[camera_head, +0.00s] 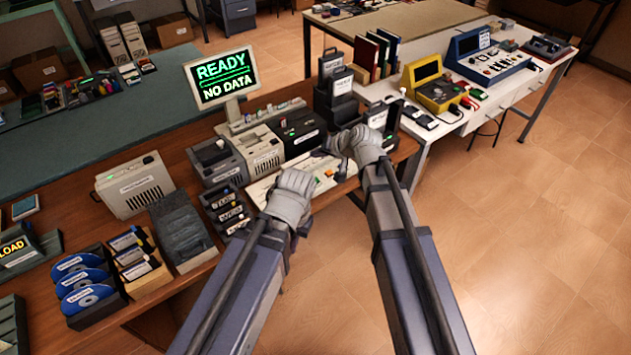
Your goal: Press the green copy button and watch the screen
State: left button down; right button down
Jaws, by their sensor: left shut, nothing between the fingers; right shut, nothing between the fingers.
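The screen (222,78) stands at the back of the wooden bench and reads "READY" and "NO DATA" in green and white letters, with a green outlined bar between. My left gripper (294,181) is shut and empty, left of the green button over the panel. My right gripper (343,143) is shut and empty, above and right of the button. The grippers hide parts of the panel.
Grey drive boxes (262,150) and a black device (302,132) stand behind the panel. A beige box (135,185), disc trays (86,283) and a dark tray (181,230) fill the bench's left. A white table (440,125) with yellow and blue consoles stands right. Floor is clear at right.

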jog(key=b, duration=0.8)
send_over(317, 184)
notch_tip(317, 184, down, 8)
jog(key=shift+f, duration=0.1)
dwell(1.4)
jog(key=shift+f, duration=0.4)
jog(key=shift+f+b, duration=0.4)
jog(key=shift+b, duration=0.2)
dwell(0.4)
jog(key=shift+r, duration=0.1)
jog(key=shift+r+p, duration=0.75)
jog(key=shift+p, duration=0.1)
notch_tip(317, 184, up, 5)
jog(key=p, duration=0.5)
